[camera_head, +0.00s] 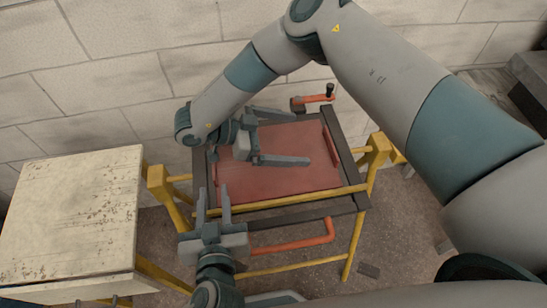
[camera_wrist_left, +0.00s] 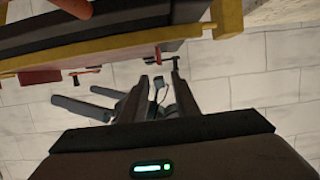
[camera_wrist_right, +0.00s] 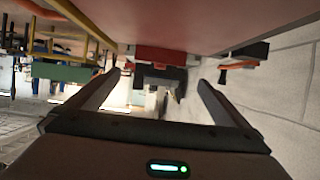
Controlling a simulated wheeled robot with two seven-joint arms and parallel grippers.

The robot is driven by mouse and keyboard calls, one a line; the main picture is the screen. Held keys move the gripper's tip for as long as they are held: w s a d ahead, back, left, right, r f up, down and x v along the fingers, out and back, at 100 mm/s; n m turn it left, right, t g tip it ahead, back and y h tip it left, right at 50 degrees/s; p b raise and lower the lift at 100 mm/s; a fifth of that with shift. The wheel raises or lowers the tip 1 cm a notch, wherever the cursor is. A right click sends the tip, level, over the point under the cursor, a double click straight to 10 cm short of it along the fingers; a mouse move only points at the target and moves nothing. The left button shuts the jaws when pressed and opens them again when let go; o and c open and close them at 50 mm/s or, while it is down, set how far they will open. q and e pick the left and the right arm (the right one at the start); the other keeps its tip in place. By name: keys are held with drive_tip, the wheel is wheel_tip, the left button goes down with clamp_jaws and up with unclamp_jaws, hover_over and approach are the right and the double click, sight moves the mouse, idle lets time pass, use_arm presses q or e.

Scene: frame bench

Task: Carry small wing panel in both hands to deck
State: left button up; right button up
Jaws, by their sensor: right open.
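The small wing panel (camera_head: 285,171) is a flat red board lying on the dark frame of a yellow-legged bench in the head view. A red handle (camera_head: 331,145) runs along its right side. My right gripper (camera_head: 303,138) is open and empty above the panel's far part, its fingers pointing right. In the right wrist view, the panel (camera_wrist_right: 220,18) fills the top, with a red block (camera_wrist_right: 160,55) beyond the fingertips. My left gripper (camera_head: 213,192) is open and empty at the bench's near left corner, apart from the panel. The right arm hides part of the panel's far left edge.
A pale worn tabletop (camera_head: 72,220), possibly the deck, stands left of the bench. An orange-red crank (camera_head: 318,98) stands at the back and a bent orange-red bar (camera_head: 300,243) at the near side. A block wall (camera_head: 110,75) is behind. Bare floor (camera_head: 400,225) lies to the right.

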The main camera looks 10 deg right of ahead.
sight(213, 164)
use_arm(q)
drive_tip(key=x, duration=1.3)
use_arm(e)
drive_tip(key=x, duration=1.2)
drive_tip(key=shift+d+f, duration=0.2)
drive_tip(key=shift+d, duration=0.15)
use_arm(q)
drive_tip(key=shift+s, duration=0.1)
drive_tip(key=c, duration=0.5)
use_arm(e)
drive_tip(key=c, duration=0.5)
use_arm(q)
clamp_jaws()
use_arm(e)
drive_tip(key=c, duration=1.2)
use_arm(q)
drive_tip(key=shift+r, duration=0.1)
